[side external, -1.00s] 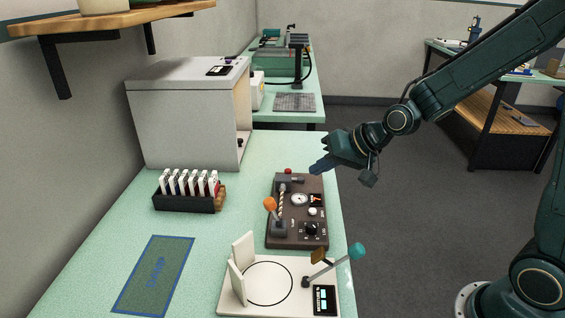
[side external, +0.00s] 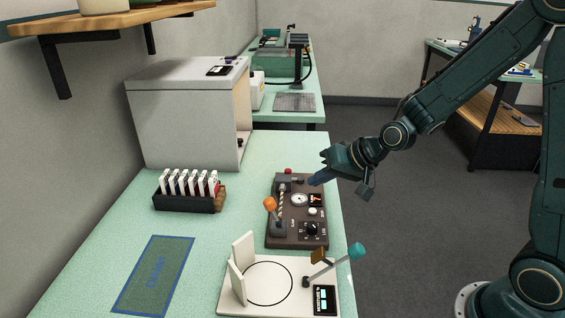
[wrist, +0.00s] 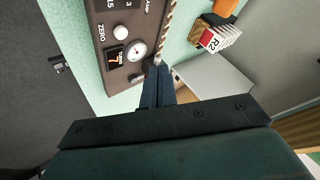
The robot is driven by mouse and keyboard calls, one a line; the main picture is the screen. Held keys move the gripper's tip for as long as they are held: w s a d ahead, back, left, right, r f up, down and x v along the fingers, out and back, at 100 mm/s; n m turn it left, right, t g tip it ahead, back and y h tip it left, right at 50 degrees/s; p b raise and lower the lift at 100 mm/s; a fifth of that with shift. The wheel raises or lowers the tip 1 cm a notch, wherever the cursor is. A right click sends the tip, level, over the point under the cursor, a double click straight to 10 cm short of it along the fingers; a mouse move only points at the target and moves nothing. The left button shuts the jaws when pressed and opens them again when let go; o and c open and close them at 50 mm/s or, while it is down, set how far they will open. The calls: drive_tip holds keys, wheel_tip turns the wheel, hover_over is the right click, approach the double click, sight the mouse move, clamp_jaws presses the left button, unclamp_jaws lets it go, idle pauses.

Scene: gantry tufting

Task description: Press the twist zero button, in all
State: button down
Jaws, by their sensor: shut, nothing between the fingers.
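The brown twist tester panel (side external: 285,240) lies on the green bench. Its zero button is a white round cap (side external: 312,211), below the small display (side external: 316,199) and right of the round gauge. In the wrist view the white button (wrist: 120,32) sits beside the printed word ZERO, with the display (wrist: 115,58) showing a red digit and the gauge (wrist: 137,50) near it. My gripper (side external: 313,182) is shut and empty, over the panel's far end, apart from the button. In the wrist view its fingertips (wrist: 157,72) appear close to the gauge.
An orange-knobbed lever (side external: 270,204) rises at the panel's left, with a black knob (side external: 312,229) near its front. A white plate fixture (side external: 232,300) with a teal-knobbed lever (side external: 357,251) stands in front. A rack of white tags (side external: 185,203) is to the left.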

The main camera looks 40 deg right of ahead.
drive_tip(key=shift+f, duration=2.9)
drive_tip(key=shift+f, duration=0.2)
drive_tip(key=shift+f, duration=0.2)
drive_tip(key=shift+f, duration=0.45)
idle(0.8)
drive_tip(key=shift+r, duration=0.1)
idle(0.3)
drive_tip(key=shift+r, duration=0.8)
drive_tip(key=shift+r, duration=0.15)
drive_tip(key=shift+r, duration=2.35)
